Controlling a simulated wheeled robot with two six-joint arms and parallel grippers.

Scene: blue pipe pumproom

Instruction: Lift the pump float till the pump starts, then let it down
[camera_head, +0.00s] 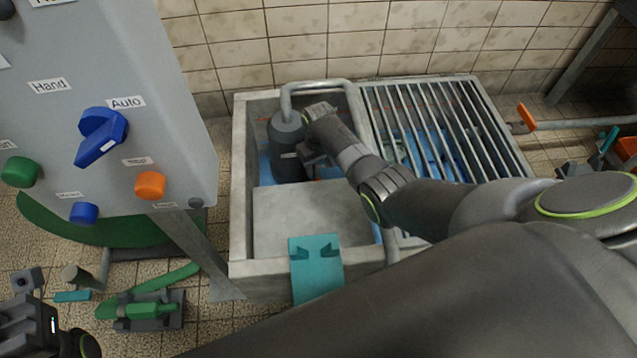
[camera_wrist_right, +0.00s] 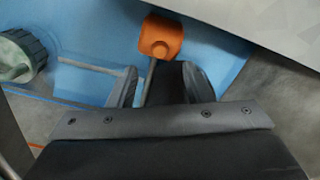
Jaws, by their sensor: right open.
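The orange float (camera_wrist_right: 161,38) shows in the right wrist view, with a thin grey rod running down from it. My right gripper (camera_wrist_right: 160,87) is open, its two fingers apart on either side of the rod. Whether either finger touches the rod I cannot tell. In the head view my right gripper (camera_head: 313,158) is down in the concrete pit, beside the dark pump (camera_head: 287,150), and the float is mostly hidden by it and my arm. Part of my left gripper (camera_head: 28,318) shows at the lower left, away from the pit; its fingers are unclear.
The pit's concrete rim (camera_head: 241,190) surrounds the pump, with a grey slab (camera_head: 300,215) in front and a metal grating (camera_head: 440,120) at right. A bent pipe (camera_head: 318,84) rises from the pump. The control box (camera_head: 150,60) with a blue Hand/Auto knob (camera_head: 101,135) stands at left.

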